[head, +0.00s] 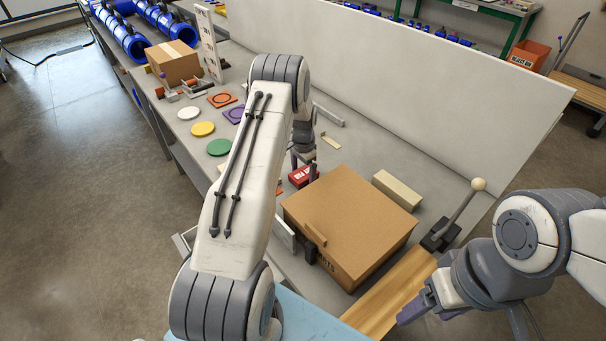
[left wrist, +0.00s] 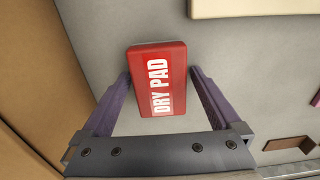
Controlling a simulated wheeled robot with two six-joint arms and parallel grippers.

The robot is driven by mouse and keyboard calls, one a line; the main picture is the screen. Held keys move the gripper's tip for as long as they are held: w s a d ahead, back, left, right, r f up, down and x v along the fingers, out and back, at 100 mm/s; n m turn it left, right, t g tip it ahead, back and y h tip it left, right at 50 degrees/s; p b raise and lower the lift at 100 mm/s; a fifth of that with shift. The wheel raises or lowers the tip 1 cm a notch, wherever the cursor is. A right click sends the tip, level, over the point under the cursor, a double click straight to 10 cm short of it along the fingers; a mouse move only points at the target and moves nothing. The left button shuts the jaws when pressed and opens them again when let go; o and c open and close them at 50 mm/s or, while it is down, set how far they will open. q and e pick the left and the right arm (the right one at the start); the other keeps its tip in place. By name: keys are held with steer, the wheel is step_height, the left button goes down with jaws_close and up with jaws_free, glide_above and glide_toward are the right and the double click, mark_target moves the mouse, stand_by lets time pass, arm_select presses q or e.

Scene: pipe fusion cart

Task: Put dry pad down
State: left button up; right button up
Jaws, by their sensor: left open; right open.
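The red dry pad (left wrist: 156,80) with white "DRY PAD" lettering lies on the grey bench top in the left wrist view. It also shows in the head view (head: 299,177), partly hidden by my left gripper. My left gripper (left wrist: 157,82) is open, with one purple finger on each side of the pad's near part. Whether the fingers touch the pad I cannot tell. In the head view my left gripper (head: 304,163) points down at the pad, behind the cardboard box. My right gripper (head: 421,311) is open and empty near the wooden board at the lower right.
A large cardboard box (head: 350,222) stands close to the pad. A beige block (head: 396,190) and a lever with a round knob (head: 453,215) are to its right. Coloured discs, including a green one (head: 219,147), lie at the left. A white panel (head: 400,80) runs along the back.

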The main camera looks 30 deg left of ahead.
mark_target(304, 174)
arm_select(q)
steer(key=shift+r, duration=0.55)
step_height(304, 174, up, 11)
steer(key=b, duration=0.3)
steer(key=shift+m, duration=0.4)
steer(key=d+r, duration=0.1)
steer(key=d, duration=0.2)
steer(key=s+d+r, duration=0.1)
steer(key=d+r, duration=0.1)
steer(key=d, duration=0.2)
steer(key=d+r, duration=0.1)
steer(key=d, duration=0.2)
steer(key=shift+s+d+r, duration=0.15)
steer(key=shift+s+r, duration=0.1)
steer(key=shift+s, duration=0.05)
steer(key=s+d+r+m, duration=0.1)
steer(key=s+d+r, duration=0.1)
steer(key=s+d, duration=0.35)
steer(key=s+d+r, duration=0.2)
steer(key=d+r, duration=0.1)
steer(key=d, duration=0.5)
steer(key=s+d, duration=0.4)
steer(key=s, duration=0.8)
steer(key=s+d+m+h, duration=0.1)
steer(key=s+d, duration=0.3)
steer(key=s, duration=0.9)
steer(key=shift+s+d+r+m, duration=0.2)
steer(key=shift+s+r+m, duration=0.05)
steer(key=shift+r+m, duration=0.1)
